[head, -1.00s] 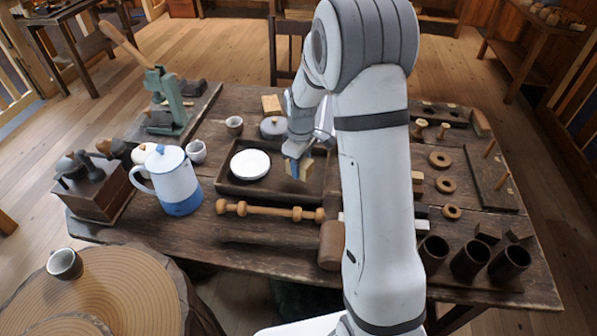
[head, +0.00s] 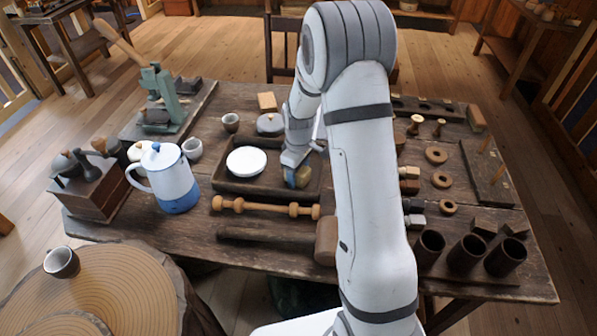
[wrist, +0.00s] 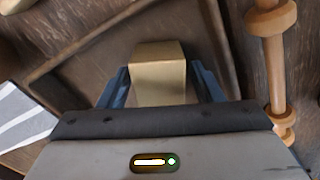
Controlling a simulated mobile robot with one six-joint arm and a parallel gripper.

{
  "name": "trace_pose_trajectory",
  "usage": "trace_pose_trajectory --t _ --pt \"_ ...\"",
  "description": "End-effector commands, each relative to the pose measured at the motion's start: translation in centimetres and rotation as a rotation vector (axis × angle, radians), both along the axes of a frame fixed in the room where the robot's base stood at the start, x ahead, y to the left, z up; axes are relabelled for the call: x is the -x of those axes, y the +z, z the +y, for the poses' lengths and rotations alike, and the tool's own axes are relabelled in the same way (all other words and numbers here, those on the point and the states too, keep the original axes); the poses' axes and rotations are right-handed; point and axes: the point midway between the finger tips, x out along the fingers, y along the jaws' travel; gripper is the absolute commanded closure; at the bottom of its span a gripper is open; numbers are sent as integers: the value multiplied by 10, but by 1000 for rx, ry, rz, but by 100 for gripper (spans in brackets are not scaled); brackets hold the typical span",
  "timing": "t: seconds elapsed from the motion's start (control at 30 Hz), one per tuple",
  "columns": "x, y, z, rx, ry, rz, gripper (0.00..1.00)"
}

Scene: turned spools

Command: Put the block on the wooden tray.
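The light wooden block (head: 303,177) is between the blue fingers of my gripper (head: 296,177). The wooden tray (head: 262,193) is a dark, low-walled tray on the table. The block is over or inside its right part, low down; whether it touches the tray floor I cannot tell. A white round dish (head: 246,160) lies in the left part of the tray. My arm hides the area right of the tray.
A turned spindle (head: 265,207) and a mallet (head: 275,236) lie in front of the tray. A blue-white jug (head: 172,182) stands to its left. A small cup (head: 230,122), a lidded grey pot (head: 270,124) and a light block (head: 267,101) are behind it.

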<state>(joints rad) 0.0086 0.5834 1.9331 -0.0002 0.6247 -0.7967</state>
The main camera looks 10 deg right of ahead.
Motion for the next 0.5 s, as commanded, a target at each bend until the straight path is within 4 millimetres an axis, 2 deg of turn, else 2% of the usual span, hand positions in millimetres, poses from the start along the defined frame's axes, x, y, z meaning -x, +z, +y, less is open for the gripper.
trace_pose_trajectory --t 0.33,0.5 --pt "0 4 0 0 -1 0 37" --pt "-1 27 -1 0 -1 -4 37"
